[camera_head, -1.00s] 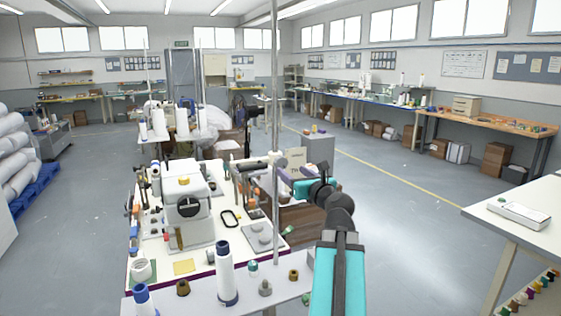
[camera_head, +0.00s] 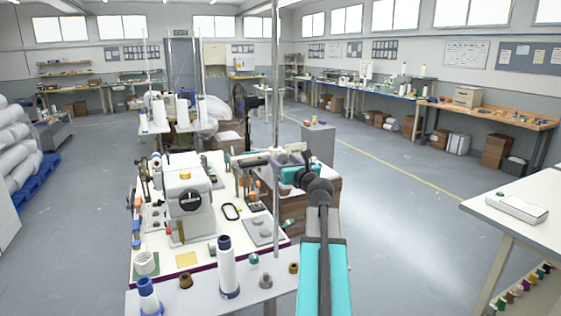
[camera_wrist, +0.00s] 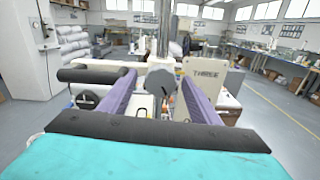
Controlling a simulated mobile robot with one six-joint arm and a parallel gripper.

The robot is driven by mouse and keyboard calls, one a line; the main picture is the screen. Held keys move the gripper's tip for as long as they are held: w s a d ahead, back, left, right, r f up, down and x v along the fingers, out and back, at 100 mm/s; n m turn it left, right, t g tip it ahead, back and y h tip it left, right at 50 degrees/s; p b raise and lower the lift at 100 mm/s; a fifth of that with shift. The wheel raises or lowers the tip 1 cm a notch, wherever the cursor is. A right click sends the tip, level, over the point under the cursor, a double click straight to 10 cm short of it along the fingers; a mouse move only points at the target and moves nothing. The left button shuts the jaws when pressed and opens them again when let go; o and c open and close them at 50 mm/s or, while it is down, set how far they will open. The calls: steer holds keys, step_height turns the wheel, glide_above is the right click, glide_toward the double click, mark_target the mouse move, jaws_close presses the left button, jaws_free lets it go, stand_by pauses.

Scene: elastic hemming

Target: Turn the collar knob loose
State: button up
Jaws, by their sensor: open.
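The collar knob (camera_wrist: 161,83) is a dark grey, lobed knob on a pale collar (camera_wrist: 161,66) around the upright metal pole (camera_head: 275,95). In the wrist view it faces me, midway across the picture. My gripper (camera_wrist: 158,92) is open, with one purple finger on each side of the knob and a visible gap to it on both sides. I cannot tell how far the fingertips reach past it. In the head view my gripper (camera_head: 283,158) is beside the pole, and the knob is not discernible there.
The sewing machine (camera_head: 188,195) stands on a white table left of the pole. Thread cones (camera_head: 228,268) stand on the near shelf. A cream panel with lettering (camera_wrist: 203,77) is close to the right finger. A black cylinder (camera_wrist: 88,75) lies left.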

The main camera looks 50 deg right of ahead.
steer(key=shift+w+d, duration=0.1)
steer(key=shift+w, duration=0.15)
